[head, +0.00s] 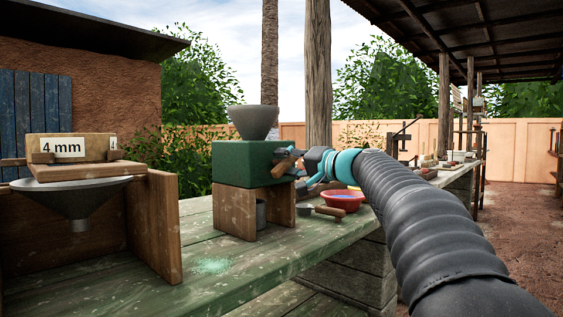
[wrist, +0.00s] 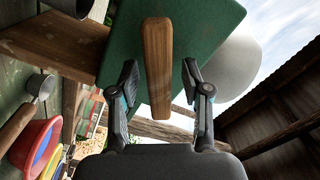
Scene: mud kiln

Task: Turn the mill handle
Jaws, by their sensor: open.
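The mill is a green box (head: 232,163) with a grey funnel hopper (head: 254,121) on top, standing on a wooden stand (head: 234,210) on the bench. In the wrist view the green box (wrist: 205,28) fills the upper middle, and the hopper (wrist: 232,62) is at its right. My gripper (wrist: 160,85) is open, with one finger on each side of the handle and visible gaps to both. In the head view my gripper (head: 298,166) is at the box's right face, and the handle is partly hidden.
A metal cup (head: 261,213) is under the mill. A red basin (head: 343,200) and a small scoop (head: 330,211) lie to its right. A 4 mm sieve (head: 70,148) over a grey funnel (head: 75,192) stands at left.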

